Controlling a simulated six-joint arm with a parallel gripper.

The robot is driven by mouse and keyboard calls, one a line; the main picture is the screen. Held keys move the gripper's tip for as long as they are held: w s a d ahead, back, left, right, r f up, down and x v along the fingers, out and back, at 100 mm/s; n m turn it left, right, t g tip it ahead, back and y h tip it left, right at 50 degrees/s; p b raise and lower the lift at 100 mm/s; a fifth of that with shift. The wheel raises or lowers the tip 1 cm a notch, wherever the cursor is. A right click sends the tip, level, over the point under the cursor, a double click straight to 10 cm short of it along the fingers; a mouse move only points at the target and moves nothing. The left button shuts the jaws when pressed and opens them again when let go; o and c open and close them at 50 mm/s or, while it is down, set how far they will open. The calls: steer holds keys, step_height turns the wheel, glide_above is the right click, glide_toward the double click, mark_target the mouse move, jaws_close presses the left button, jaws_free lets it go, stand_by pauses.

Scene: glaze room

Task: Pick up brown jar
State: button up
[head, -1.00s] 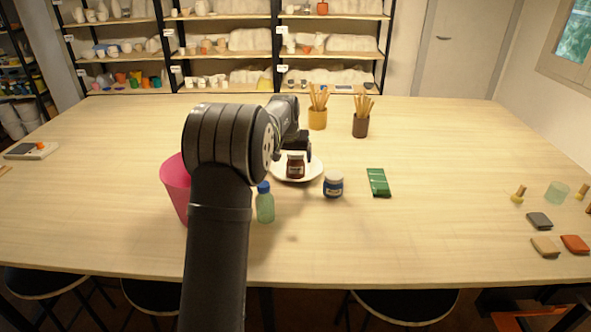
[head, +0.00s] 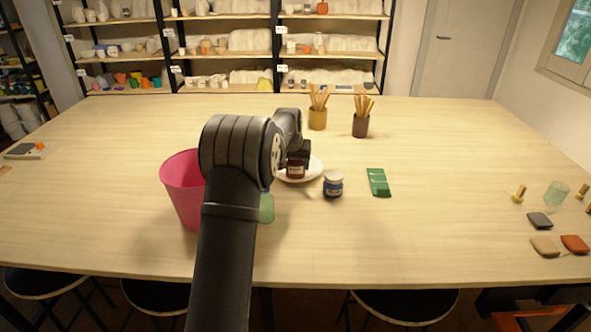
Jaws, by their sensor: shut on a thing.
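The brown jar (head: 295,171) is dark red-brown with a pale label and stands upright at the white plate. My gripper (head: 298,152) is at the jar's top and is shut on it; the fingers hide its lid. The white plate (head: 315,171) shows around the jar, partly covered by my arm. I cannot tell whether the jar still touches the plate.
A blue-labelled jar (head: 333,186) and a green packet (head: 379,182) are right of the plate. A pink bucket (head: 182,190) and a green bottle (head: 266,208) are near my arm. Two tool pots, yellow (head: 317,119) and brown (head: 360,126), stand behind.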

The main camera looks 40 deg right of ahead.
steer(key=shift+r, duration=0.15)
steer(key=shift+r, duration=0.65)
step_height(320, 180, up, 3)
steer(key=shift+f, duration=0.1)
steer(key=shift+s+d+r+t+h, duration=1.3)
steer(key=shift+s+r, duration=2.3)
steer(key=shift+s, duration=1.8)
steer(key=shift+m, duration=0.4)
steer(key=w+f, duration=0.2)
steer(key=w, duration=0.2)
steer(key=w+a+f, duration=0.1)
steer(key=w+f, duration=0.1)
steer(key=w, duration=0.1)
steer(key=w+f, duration=0.3)
steer(key=w, duration=0.1)
steer(key=shift+w+a, duration=0.3)
steer(key=shift+a, duration=0.1)
steer(key=shift+f, duration=1.95)
steer(key=shift+f, duration=0.15)
